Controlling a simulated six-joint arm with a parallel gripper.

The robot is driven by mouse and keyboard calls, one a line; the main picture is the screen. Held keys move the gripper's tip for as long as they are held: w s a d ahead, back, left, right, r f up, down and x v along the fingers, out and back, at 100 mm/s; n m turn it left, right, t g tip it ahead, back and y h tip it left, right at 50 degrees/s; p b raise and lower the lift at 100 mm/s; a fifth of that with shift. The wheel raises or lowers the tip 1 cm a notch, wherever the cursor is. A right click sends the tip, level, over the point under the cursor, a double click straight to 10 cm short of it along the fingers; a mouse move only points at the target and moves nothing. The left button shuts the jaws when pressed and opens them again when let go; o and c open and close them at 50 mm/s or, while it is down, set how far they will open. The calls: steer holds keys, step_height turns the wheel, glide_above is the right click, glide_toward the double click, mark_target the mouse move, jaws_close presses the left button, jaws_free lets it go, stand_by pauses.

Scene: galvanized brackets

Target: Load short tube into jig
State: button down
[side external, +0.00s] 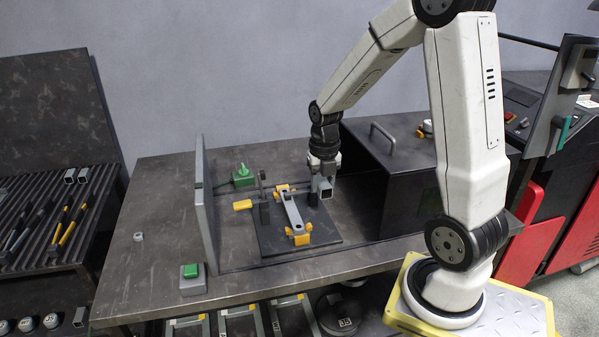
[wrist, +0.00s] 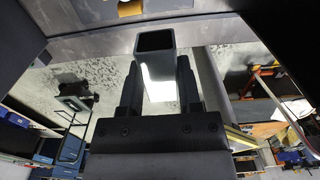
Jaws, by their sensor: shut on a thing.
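My gripper (side external: 325,168) is above the right rear part of the jig. The jig is a dark plate (side external: 268,238) on the bench with a grey bar (side external: 292,212), orange blocks (side external: 301,236) and a clamp with a yellow handle (side external: 243,204). Whether the tube touches the jig cannot be told.
A grey upright panel (side external: 206,205) stands left of the jig and a dark box with a handle (side external: 395,170) stands right. A green device (side external: 243,175) is behind. A green button box (side external: 190,277) sits at the front. The bench's left part is mostly clear.

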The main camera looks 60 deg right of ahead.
mark_target(291, 199)
steer(key=w+d+f, duration=0.1)
steer(key=w+f, duration=0.1)
steer(key=w, duration=0.1)
steer(key=w+d+f, duration=0.1)
steer(key=w+f, duration=0.2)
steer(key=w, duration=0.1)
steer(key=w+d+f, duration=0.2)
steer(key=w, duration=0.1)
steer(key=shift+w+f, duration=0.15)
steer(key=shift+f, duration=0.15)
steer(key=shift+w+d+f, duration=0.2)
steer(key=shift+w+f, duration=0.3)
steer(key=shift+f, duration=0.05)
steer(key=shift+f, duration=0.1)
steer(key=shift+w+d+f, duration=0.1)
steer(key=shift+w+f, duration=0.05)
steer(key=shift+f, duration=0.05)
steer(key=shift+w+f, duration=0.1)
steer(key=shift+f, duration=1.45)
steer(key=shift+f, duration=0.1)
steer(key=shift+c, duration=1.4)
jaws_free()
